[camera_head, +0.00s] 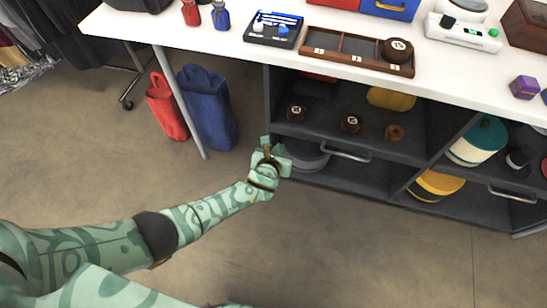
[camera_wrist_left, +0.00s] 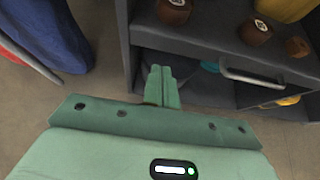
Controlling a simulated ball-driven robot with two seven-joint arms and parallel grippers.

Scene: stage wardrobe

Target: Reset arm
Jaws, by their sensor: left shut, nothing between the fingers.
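My left arm, green with a swirl pattern, reaches in from the left in the head view. Its gripper (camera_head: 270,150) hangs in the air in front of the shelf unit, below the table's front edge. In the left wrist view the two fingers of the gripper (camera_wrist_left: 162,84) are together, with nothing between them. They point toward the lower shelf opening. My right gripper does not show in either view.
A white table (camera_head: 235,42) bears a brown divided tray (camera_head: 322,42). The dark shelf unit (camera_head: 345,182) below holds small brown things and hat-like round items. A red bag (camera_head: 166,106) and a blue bag (camera_head: 207,108) stand left. The floor in front is clear.

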